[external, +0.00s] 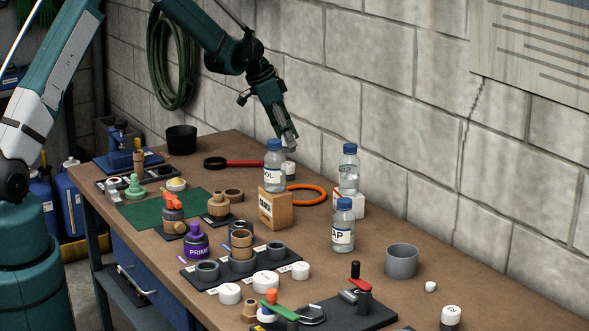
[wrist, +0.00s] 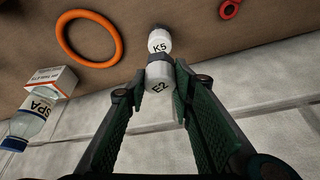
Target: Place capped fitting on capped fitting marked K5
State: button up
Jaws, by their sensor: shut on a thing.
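My gripper (external: 286,140) is at the back of the bench by the block wall. In the wrist view my gripper (wrist: 161,84) is shut on the capped fitting marked E2 (wrist: 160,86), which has a white lettered face and a grey band. The capped fitting marked K5 (wrist: 160,42), white, stands on the bench just beyond it. The two overlap in the wrist view; I cannot tell whether they touch. In the external view a clear bottle with a blue cap partly hides K5 (external: 291,171).
An orange ring (wrist: 88,38) lies near K5.

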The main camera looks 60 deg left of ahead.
aim_at(288, 149)
jog(key=shift+f, duration=0.15)
jog(key=shift+f, duration=1.7)
jog(key=shift+f, duration=0.2)
jog(key=o, duration=0.9)
jog(key=shift+r, duration=0.25)
jog(key=shift+v, duration=5.95)
jog(key=shift+d, duration=0.1)
